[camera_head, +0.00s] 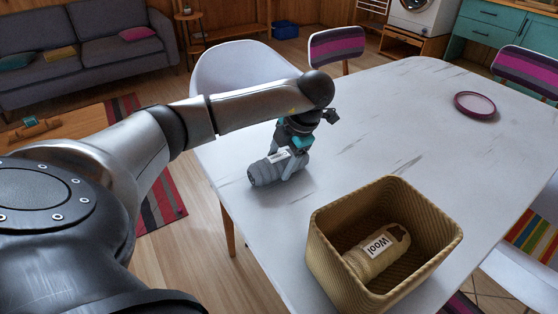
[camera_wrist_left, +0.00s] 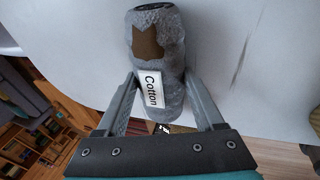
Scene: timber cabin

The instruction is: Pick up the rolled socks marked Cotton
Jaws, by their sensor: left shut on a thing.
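The grey rolled socks marked Cotton (camera_head: 264,172) are at the left edge of the white table. In the left wrist view the socks (camera_wrist_left: 158,45) show a white label reading "Cotton" and a brown patch. My left gripper (camera_head: 290,170) is over them with its fingers on either side, shut on the roll. In the left wrist view the gripper's fingers (camera_wrist_left: 160,100) flank the labelled end. I cannot tell whether the socks touch the table. My right gripper is in neither view.
A woven basket (camera_head: 328,243) stands at the table's front, holding beige rolled socks marked Wool (camera_head: 377,251). A purple plate (camera_head: 475,105) lies at the far right. The white table (camera_head: 390,125) is clear between. Chairs surround it, including a white one (camera_head: 235,72) behind my left arm.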

